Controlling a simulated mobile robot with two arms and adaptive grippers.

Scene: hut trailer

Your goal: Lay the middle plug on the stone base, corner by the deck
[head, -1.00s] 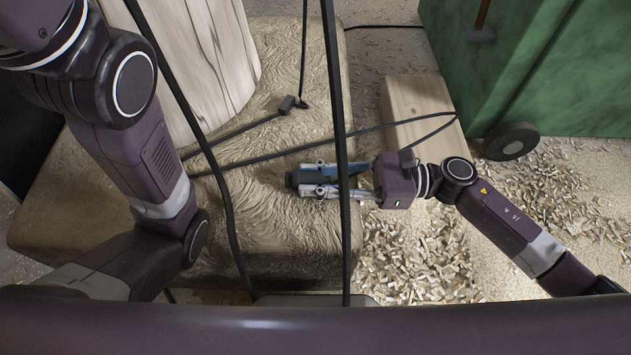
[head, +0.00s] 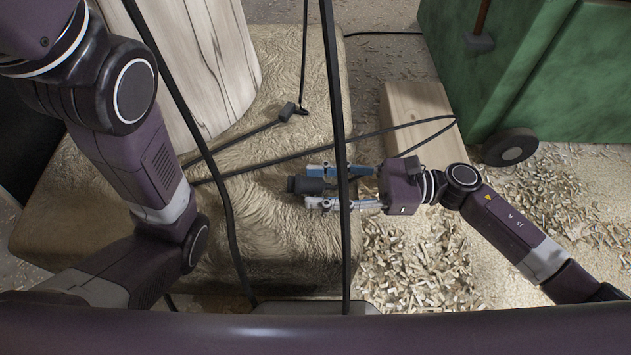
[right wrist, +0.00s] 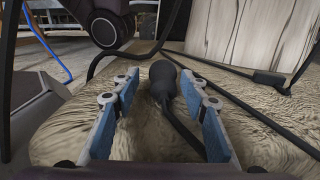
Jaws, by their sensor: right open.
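The dark plug (head: 301,185) lies on the textured tan stone base (head: 285,235), near its right edge. My right gripper (head: 318,186) is open around it, one finger on each side, with gaps visible. In the right wrist view the plug (right wrist: 162,80) sits between the blue finger pads (right wrist: 160,110), and its cable runs back toward the palm. Whether it touches the base all along cannot be told. A second dark plug (head: 288,110) lies farther back on the base. My left gripper is not visible; only its arm shows.
A pale wooden trunk-like block (head: 215,60) stands on the base's back left. Black cables (head: 335,100) cross the area. A wooden block (head: 415,105) and a green wheeled box (head: 560,90) are at right. Wood chips (head: 420,265) cover the floor.

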